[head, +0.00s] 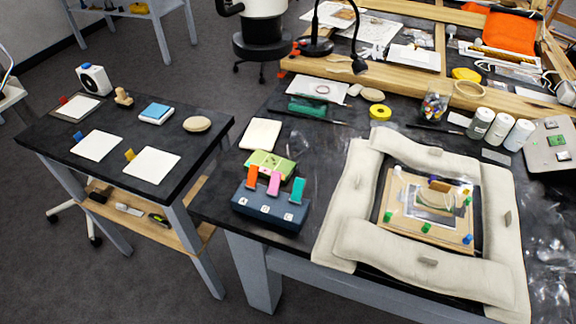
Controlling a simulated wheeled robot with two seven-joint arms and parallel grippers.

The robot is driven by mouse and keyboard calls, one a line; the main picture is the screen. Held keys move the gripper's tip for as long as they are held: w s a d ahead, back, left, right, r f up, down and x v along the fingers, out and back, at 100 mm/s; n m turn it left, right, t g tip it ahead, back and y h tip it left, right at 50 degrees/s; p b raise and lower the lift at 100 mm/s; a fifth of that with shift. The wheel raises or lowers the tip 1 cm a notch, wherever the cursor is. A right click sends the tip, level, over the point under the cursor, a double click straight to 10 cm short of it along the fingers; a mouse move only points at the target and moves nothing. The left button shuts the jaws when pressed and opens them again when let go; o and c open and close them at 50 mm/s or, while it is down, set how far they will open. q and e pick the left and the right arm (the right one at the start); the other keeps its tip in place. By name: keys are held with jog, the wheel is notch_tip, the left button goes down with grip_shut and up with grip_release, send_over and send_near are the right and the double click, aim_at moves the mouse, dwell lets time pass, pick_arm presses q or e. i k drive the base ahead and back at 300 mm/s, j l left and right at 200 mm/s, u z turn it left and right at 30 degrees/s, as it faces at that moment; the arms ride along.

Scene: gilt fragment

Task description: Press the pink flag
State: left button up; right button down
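The pink flag (274,183) stands upright in the middle of a row of three on a dark blue box (268,213). An orange flag (252,177) is on its left and a teal flag (298,190) on its right. The box has small pale marks on its front, too small to read, and sits near the left front edge of the dark main table. Neither of my grippers is in view.
Behind the box lie a green block (271,163) and a white card (260,134). To the right, pale padded cushions (345,205) frame a board (427,222) with colored pegs. A gap separates the smaller left table (120,185) from the main one.

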aim_at(275, 181)
jog(key=u, duration=0.5)
jog(key=k+l+u, duration=0.1)
jog(key=u, duration=0.25)
jog(key=k+u, duration=0.35)
jog(key=k+j+u, duration=0.1)
jog(key=u, duration=0.2)
jog(key=k+j+u, duration=0.1)
jog(key=k, duration=0.4)
jog(key=k+j+u, duration=0.1)
jog(key=k+j, duration=0.25)
jog(key=k, duration=0.15)
